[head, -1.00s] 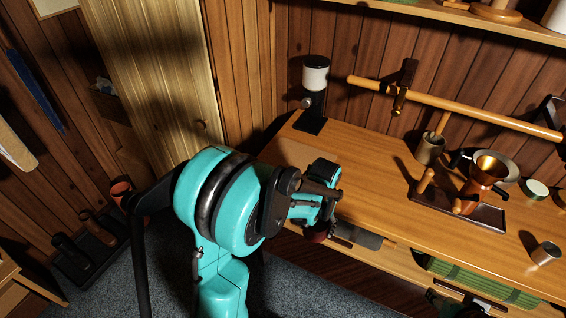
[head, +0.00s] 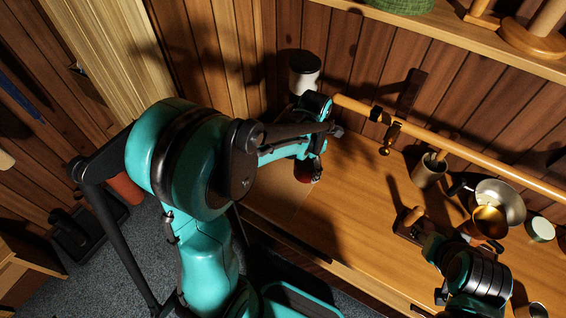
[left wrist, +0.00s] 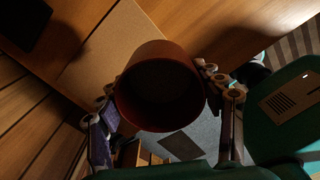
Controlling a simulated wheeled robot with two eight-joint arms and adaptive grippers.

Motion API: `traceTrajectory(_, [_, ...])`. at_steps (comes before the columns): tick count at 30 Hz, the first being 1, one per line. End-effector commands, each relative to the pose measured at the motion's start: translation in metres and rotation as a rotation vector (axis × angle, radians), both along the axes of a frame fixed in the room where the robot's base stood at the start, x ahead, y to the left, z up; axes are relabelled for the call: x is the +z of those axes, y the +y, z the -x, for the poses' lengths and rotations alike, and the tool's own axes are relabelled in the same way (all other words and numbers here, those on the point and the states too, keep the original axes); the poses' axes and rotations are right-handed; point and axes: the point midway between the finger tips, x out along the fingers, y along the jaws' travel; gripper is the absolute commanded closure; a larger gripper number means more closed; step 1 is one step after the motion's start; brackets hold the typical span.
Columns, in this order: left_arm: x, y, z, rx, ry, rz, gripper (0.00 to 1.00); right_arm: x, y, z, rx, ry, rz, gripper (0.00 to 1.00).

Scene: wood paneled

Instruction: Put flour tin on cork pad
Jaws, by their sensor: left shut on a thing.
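The flour tin, a reddish-brown cylinder, is held by my left gripper (head: 308,150); only a dark red part of the tin (head: 306,172) shows in the head view. In the left wrist view the tin (left wrist: 160,88) sits between the two fingers of the gripper (left wrist: 160,100), which is shut on it. The cork pad (head: 272,188) is a flat tan sheet at the left end of the bench, partly hidden by my left arm. In the left wrist view the pad (left wrist: 110,42) shows behind the tin. I cannot tell the gap between tin and pad.
A grinder with a pale hopper (head: 304,72) stands behind my left gripper. A wooden rail (head: 450,140) runs along the wall. A cup (head: 429,170), a metal pan (head: 500,200) and a pale-lidded tin (head: 540,229) stand to the right. My right arm (head: 478,275) is over the front edge.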

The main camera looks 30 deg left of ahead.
Motion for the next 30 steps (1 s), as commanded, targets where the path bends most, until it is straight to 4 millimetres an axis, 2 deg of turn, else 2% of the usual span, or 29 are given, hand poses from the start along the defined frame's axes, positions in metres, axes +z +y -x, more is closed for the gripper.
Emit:
traceTrajectory(5, [-0.009, 0.017, 0.005, 0.059, 0.000, 0.000, 0.65, -0.003, 0.000, 0.000, 0.000, 0.000, 0.000, 0.52])
traceTrajectory(12, [-0.045, 0.072, 0.022, 0.060, 0.000, 0.000, 0.65, -0.015, 0.000, 0.000, 0.000, 0.000, 0.000, 0.52])
traceTrajectory(18, [-0.064, 0.104, 0.032, 0.055, 0.000, 0.000, 0.65, -0.021, 0.000, 0.000, 0.000, 0.000, 0.000, 0.52])
traceTrajectory(25, [-0.076, 0.112, 0.034, 0.051, 0.000, 0.000, 0.65, -0.025, 0.000, 0.000, 0.000, 0.000, 0.000, 0.52])
traceTrajectory(30, [-0.103, 0.112, 0.034, 0.050, 0.000, 0.000, 0.65, -0.035, 0.000, 0.000, 0.000, 0.000, 0.000, 0.52])
